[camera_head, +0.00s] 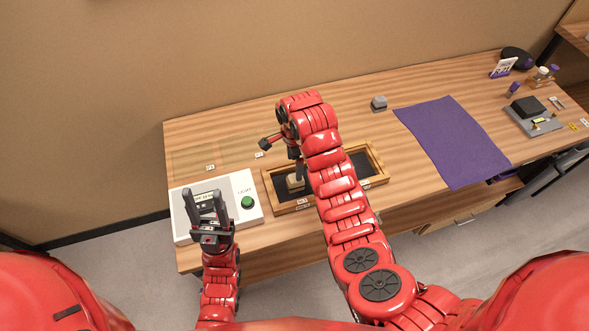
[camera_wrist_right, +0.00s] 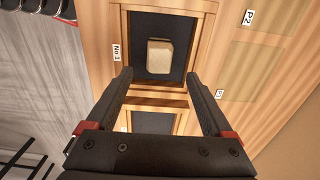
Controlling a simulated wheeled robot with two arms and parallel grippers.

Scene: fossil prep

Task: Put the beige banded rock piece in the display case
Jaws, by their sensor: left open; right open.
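The beige rock piece (camera_wrist_right: 160,56) lies on the dark lining of one compartment of the wooden display case (camera_wrist_right: 204,5), beside the No 1 label. It also shows in the head view (camera_head: 294,183), partly hidden; its banding is too small to tell. The case (camera_head: 291,208) sits on the table, its middle hidden by my right arm. My right gripper (camera_wrist_right: 160,77) is open and empty above the case, its fingertips apart from the rock; it also shows in the head view (camera_head: 299,170). My left gripper (camera_head: 205,194) is open and empty, in front of the white device.
The white device (camera_head: 246,181) with a green button stands left of the case. A grey rock (camera_head: 379,103) lies behind the case. A purple cloth (camera_head: 453,140) lies to the right, with a grey scale (camera_head: 534,118) beyond it. The table's back left is mostly clear.

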